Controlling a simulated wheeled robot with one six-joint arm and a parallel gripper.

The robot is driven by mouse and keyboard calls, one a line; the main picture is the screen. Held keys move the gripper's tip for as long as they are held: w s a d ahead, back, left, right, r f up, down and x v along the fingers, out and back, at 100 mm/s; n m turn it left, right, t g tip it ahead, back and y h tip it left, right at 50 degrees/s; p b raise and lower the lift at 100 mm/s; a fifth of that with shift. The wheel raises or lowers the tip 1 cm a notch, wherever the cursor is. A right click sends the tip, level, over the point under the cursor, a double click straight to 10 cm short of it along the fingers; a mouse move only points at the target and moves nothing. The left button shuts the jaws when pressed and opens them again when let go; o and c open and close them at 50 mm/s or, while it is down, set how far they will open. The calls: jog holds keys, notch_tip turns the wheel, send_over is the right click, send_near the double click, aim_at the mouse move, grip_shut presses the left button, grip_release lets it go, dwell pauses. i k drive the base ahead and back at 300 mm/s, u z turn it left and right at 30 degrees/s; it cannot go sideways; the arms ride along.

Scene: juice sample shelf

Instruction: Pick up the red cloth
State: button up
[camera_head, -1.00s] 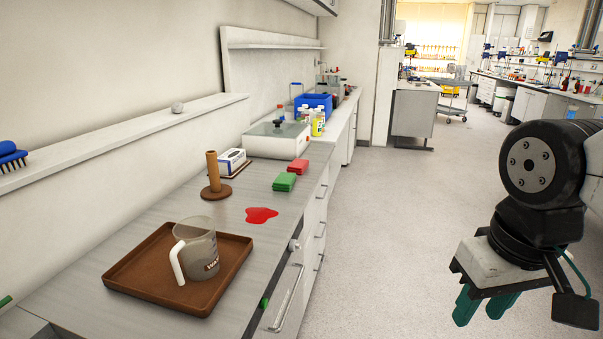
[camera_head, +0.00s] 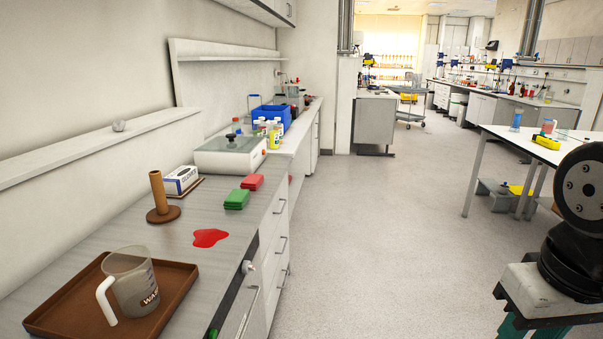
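The red cloth (camera_head: 252,181) is a small folded pad lying on the grey counter, just behind a folded green cloth (camera_head: 236,199). The two are close together near the counter's front edge. My gripper (camera_head: 521,331) is at the lower right, over the floor and well away from the cloths. Only the top of its green fingers shows and the tips are cut off by the frame, so its opening is hidden.
A red spill (camera_head: 210,238) lies nearer on the counter. A brown tray (camera_head: 58,318) holds a clear jug (camera_head: 131,283). A wooden stand (camera_head: 161,207), a glove box (camera_head: 181,179) and a white-based device (camera_head: 230,158) stand around the cloths. The floor (camera_head: 385,235) is clear.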

aim_at(253, 182)
jog(key=z, duration=0.55)
jog(key=i, duration=2.7)
jog(key=u, duration=1.35)
jog(key=i, duration=0.75)
jog(key=u, duration=0.8)
